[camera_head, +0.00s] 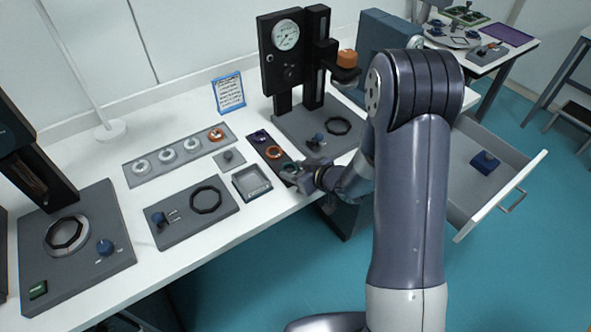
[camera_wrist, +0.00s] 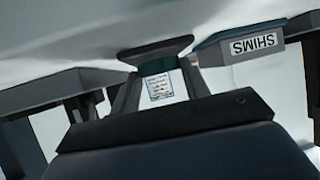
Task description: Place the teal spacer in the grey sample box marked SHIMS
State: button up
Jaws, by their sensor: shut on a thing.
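My gripper (camera_head: 300,176) is low over the near edge of the white table, at the front end of a dark strip tray (camera_head: 257,137). It is shut on the teal spacer (camera_wrist: 161,66), which shows between the two fingers in the wrist view. In the head view only a bit of teal shows beside the fingers. The grey sample box (camera_head: 252,194) is open-topped and stands just left of my gripper; its inside looks empty. In the wrist view its SHIMS label (camera_wrist: 257,46) appears upside down, to the right of the fingers and apart from the spacer.
The dark strip tray bears a purple piece (camera_head: 261,136) and an orange ring (camera_head: 273,152). A grey tray of several rings (camera_head: 167,157) lies behind the box, and a fixture plate (camera_head: 180,230) lies left of it. A dial-gauge stand (camera_head: 285,60) rises behind. An open drawer (camera_head: 460,185) is at right.

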jog(key=shift+f, duration=0.1)
jog(key=shift+f, duration=0.15)
jog(key=o, duration=1)
jog(key=shift+c, duration=0.2)
